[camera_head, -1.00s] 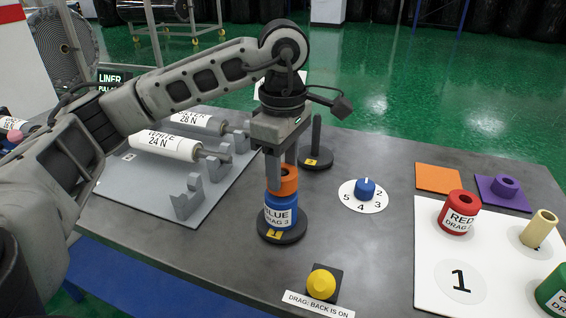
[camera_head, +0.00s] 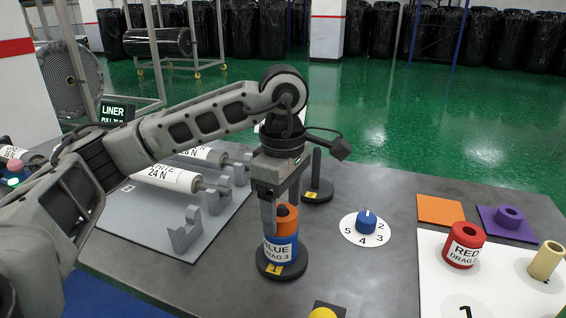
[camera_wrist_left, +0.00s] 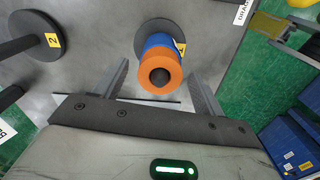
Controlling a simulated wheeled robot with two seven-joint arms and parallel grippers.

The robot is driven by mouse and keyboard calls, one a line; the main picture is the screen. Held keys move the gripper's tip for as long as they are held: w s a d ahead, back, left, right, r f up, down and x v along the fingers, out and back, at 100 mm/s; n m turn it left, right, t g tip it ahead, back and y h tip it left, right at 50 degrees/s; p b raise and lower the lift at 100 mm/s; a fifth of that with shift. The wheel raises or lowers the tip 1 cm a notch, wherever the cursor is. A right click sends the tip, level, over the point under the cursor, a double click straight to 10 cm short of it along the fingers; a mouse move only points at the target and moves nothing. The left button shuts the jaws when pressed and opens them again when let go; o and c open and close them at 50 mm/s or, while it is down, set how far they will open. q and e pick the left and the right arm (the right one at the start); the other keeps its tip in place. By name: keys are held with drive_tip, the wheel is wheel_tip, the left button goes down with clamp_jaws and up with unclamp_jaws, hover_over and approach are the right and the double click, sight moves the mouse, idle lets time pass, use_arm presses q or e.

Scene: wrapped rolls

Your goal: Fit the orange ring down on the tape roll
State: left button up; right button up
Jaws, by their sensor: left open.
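The orange ring (camera_head: 287,226) sits on top of the blue tape roll (camera_head: 283,249), which stands upright on the round black stand marked 1 (camera_head: 299,266). A dark post tip shows in the ring's hole. In the left wrist view the ring (camera_wrist_left: 172,66) covers most of the blue roll (camera_wrist_left: 158,40), so I cannot tell how closely they meet. My left gripper (camera_head: 281,215) is over the stand, pointing down. Its fingers are spread, one on each side of the ring; in the left wrist view, gaps show between ring and fingers. My right gripper is not in view.
A bare post on black stand 2 (camera_head: 316,168) is just behind. A blue dial (camera_head: 366,222) is to the right. A red roll (camera_head: 464,245) and tan tube (camera_head: 546,261) stand on a white board. White rolls on a grey rack (camera_head: 170,178) lie left.

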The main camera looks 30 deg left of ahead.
use_arm(q)
drive_tip(key=shift+r, duration=0.1)
wheel_tip(320, 180, up, 16)
drive_tip(key=p, duration=0.4)
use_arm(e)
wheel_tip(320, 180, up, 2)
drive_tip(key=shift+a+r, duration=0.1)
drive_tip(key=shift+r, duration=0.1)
